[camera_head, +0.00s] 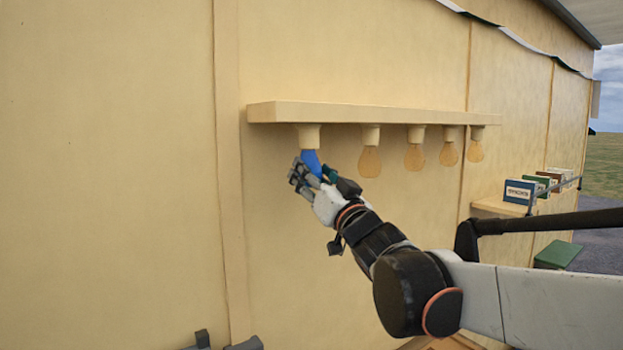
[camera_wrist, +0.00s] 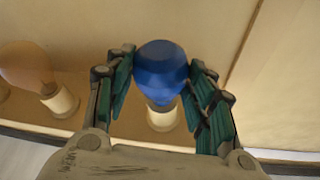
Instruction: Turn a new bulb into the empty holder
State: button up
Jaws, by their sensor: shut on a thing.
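A blue bulb (camera_head: 311,160) is upright, neck up, right under the leftmost cream holder (camera_head: 308,137) on the underside of a wall ledge. My gripper (camera_head: 312,177) is shut on the blue bulb from below. In the wrist view, the fingers of my gripper (camera_wrist: 162,72) lie on both sides of the blue bulb (camera_wrist: 160,66). Its neck lines up with the holder (camera_wrist: 162,118) and seems to meet it. How far the neck is inside cannot be told.
Several amber bulbs hang from holders to the right, the nearest bulb (camera_head: 369,162) close to my gripper. The ledge (camera_head: 370,112) runs above them along the cream wall (camera_head: 120,180). Small boxes (camera_head: 520,192) stand on a shelf (camera_head: 497,207) at the right. The wall left of my gripper is clear.

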jog(key=n+g+y, duration=0.1)
jog(key=y, duration=0.1)
jog(key=n+g+y, duration=0.2)
jog(key=d+n+g+y+b, duration=0.1)
jog(key=g+y, duration=0.1)
jog(key=shift+w+f+n+y, duration=0.15)
jog(key=shift+w+n+y, duration=0.15)
jog(key=shift+w+y, duration=0.1)
jog(key=shift+c, duration=0.2)
jog(key=shift+n+g+y, duration=1.3)
jog(key=shift+g, duration=0.9)
jog(key=o, duration=1.2)
jog(key=shift+o, duration=0.2)
